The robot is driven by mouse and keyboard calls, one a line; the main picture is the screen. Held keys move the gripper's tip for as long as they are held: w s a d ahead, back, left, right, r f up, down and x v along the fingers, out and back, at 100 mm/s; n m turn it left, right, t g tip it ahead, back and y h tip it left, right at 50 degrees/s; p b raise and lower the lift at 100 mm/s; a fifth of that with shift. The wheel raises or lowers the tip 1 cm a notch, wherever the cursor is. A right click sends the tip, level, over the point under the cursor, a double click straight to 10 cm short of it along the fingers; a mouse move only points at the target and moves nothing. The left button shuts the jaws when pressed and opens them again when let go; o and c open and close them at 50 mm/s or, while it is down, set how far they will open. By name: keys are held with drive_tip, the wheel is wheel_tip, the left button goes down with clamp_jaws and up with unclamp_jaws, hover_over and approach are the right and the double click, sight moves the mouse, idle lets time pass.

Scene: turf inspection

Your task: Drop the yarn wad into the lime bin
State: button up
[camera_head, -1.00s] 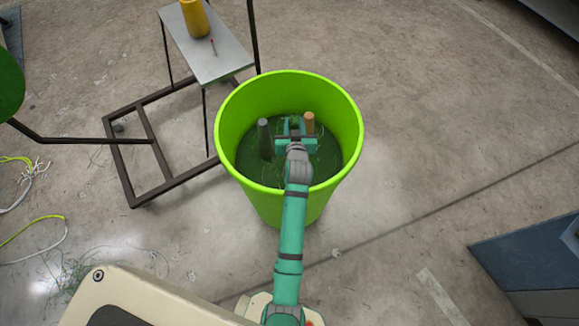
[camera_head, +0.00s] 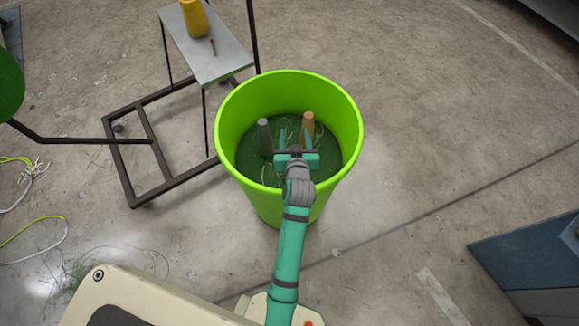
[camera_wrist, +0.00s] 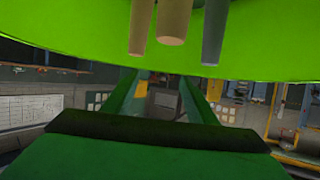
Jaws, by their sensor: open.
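The lime bin (camera_head: 230,125) stands upright on the floor in the middle of the head view, and its lime wall also crosses the top of the wrist view (camera_wrist: 270,40). My gripper (camera_head: 295,138) is over the bin's mouth, with its fingers apart. In the wrist view my gripper (camera_wrist: 160,88) shows two green fingers with nothing between them. Thin pale strands, seemingly the yarn wad (camera_head: 291,125), show inside the bin just beyond my fingers. The wad's full shape is partly hidden by my gripper, and I cannot tell exactly how it rests.
A dark metal frame (camera_head: 135,205) lies left.

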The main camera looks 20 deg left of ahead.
drive_tip(key=shift+v, duration=1.6)
drive_tip(key=shift+s+d+f, duration=0.1)
drive_tip(key=shift+s, duration=0.05)
drive_tip(key=s+d+f+m+t+h, duration=0.15)
drive_tip(key=s+d, duration=0.35)
drive_tip(key=s, duration=0.5)
drive_tip(key=s+d+m+h, duration=0.2)
drive_tip(key=s+d, duration=0.3)
drive_tip(key=s, duration=0.4)
drive_tip(key=s+d+r, duration=0.2)
drive_tip(key=s+r, duration=0.2)
drive_tip(key=s, duration=0.3)
drive_tip(key=s+d+r+t+h, duration=0.1)
drive_tip(key=s+d+r, duration=0.2)
drive_tip(key=s, duration=0.5)
drive_tip(key=shift+s+d+r+m, duration=0.2)
drive_tip(key=shift+r+m, duration=0.25)
drive_tip(key=shift+w+h, duration=0.1)
drive_tip(key=shift+h, duration=0.15)
